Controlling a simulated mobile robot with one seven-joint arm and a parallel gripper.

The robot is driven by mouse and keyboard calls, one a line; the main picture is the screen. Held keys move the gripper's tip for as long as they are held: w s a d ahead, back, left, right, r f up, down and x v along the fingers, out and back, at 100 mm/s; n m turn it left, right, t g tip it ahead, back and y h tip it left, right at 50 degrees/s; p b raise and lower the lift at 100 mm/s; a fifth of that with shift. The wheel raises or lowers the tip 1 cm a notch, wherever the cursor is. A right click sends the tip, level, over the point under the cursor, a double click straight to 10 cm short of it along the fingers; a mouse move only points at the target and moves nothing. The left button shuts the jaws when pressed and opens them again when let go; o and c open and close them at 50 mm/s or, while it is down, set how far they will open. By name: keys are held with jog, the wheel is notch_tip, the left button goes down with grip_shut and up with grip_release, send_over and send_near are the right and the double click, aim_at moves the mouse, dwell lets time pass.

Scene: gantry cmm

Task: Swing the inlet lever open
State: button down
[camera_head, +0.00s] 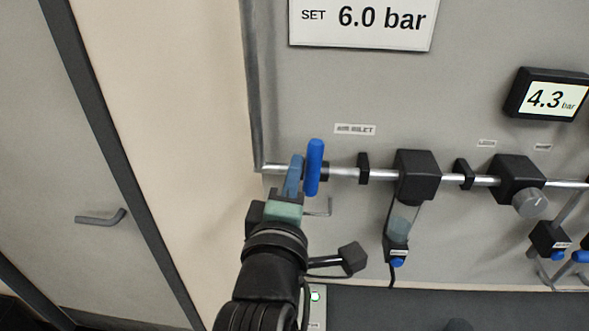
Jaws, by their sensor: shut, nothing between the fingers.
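The inlet lever (315,167) is a bright blue handle on the silver pipe, below a small label that seems to read "AIR INLET". The lever stands nearly upright, across the line of the pipe. My gripper (295,160) comes up from below, just left of the lever, with its blue fingers shut and empty. In this view the fingers overlap the pipe's left end and lie very close to the lever's left side. I cannot tell whether they touch it. My gripper hides part of the pipe there.
The silver pipe (342,172) runs right to a black filter unit (416,175) with a hanging bowl, then a regulator (518,180) with a grey knob. A display (547,97) reads 4.3 bar; a sign (362,20) says SET 6.0 bar. A door (60,150) is at left.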

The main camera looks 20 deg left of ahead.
jog(key=shift+w+d+r+m, duration=0.15)
jog(key=shift+d+m, duration=0.25)
jog(key=shift+m, duration=0.4)
dwell(0.5)
jog(key=shift+w+d+m, duration=0.1)
jog(key=shift+d+m, duration=0.45)
jog(key=shift+m, duration=0.45)
jog(key=d+f+m, duration=0.1)
jog(key=d+m, duration=0.1)
jog(key=m, duration=0.3)
jog(key=w+d+f+m+b, duration=0.1)
jog(key=d+f+m, duration=0.1)
jog(key=m, duration=0.4)
jog(key=shift+w+d+g+y, duration=0.25)
jog(key=shift+d+g+y, duration=0.15)
jog(key=shift+d, duration=0.2)
jog(key=shift+d+f, duration=0.1)
